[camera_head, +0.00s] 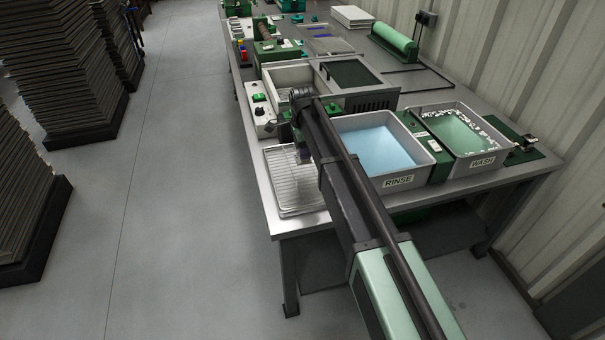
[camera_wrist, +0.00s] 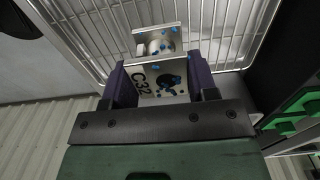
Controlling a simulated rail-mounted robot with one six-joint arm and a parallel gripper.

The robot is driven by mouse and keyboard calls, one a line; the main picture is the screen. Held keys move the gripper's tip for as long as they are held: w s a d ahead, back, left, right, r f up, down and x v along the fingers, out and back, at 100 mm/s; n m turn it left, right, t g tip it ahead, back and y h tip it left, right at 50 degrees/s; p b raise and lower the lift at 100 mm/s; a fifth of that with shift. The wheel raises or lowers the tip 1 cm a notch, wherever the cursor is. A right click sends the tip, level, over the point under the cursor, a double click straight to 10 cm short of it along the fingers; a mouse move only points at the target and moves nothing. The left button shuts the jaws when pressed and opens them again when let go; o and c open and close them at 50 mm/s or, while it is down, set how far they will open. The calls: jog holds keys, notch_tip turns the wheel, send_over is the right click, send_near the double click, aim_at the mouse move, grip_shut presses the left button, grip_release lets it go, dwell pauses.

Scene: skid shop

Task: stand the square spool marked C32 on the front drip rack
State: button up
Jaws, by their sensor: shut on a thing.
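The square spool marked C32 (camera_wrist: 158,75) is a pale metal block with a round bore or core and blue spots on it. It shows in the wrist view between the two dark purple fingers of my gripper (camera_wrist: 160,82), which is shut on it. The wire drip rack (camera_wrist: 215,30) lies beyond and under the spool in the wrist view. In the head view the front drip rack (camera_head: 292,195) is at the near left corner of the bench, and my arm hides part of it. I cannot tell whether the spool touches the wires.
The RINSE tank (camera_head: 398,182) of blue liquid stands right of the rack, with the WASH tank (camera_head: 483,161) beyond it. A white control box (camera_head: 260,112) with green parts stands behind the rack. The floor left of the bench (camera_head: 180,160) is clear.

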notch_tip(320, 180, down, 5)
jog(key=b, duration=0.4)
jog(key=shift+r, duration=0.5)
jog(key=shift+c, duration=0.3)
jog(key=shift+f, duration=0.2)
jog(key=o, duration=0.8)
jog(key=shift+o, duration=0.2)
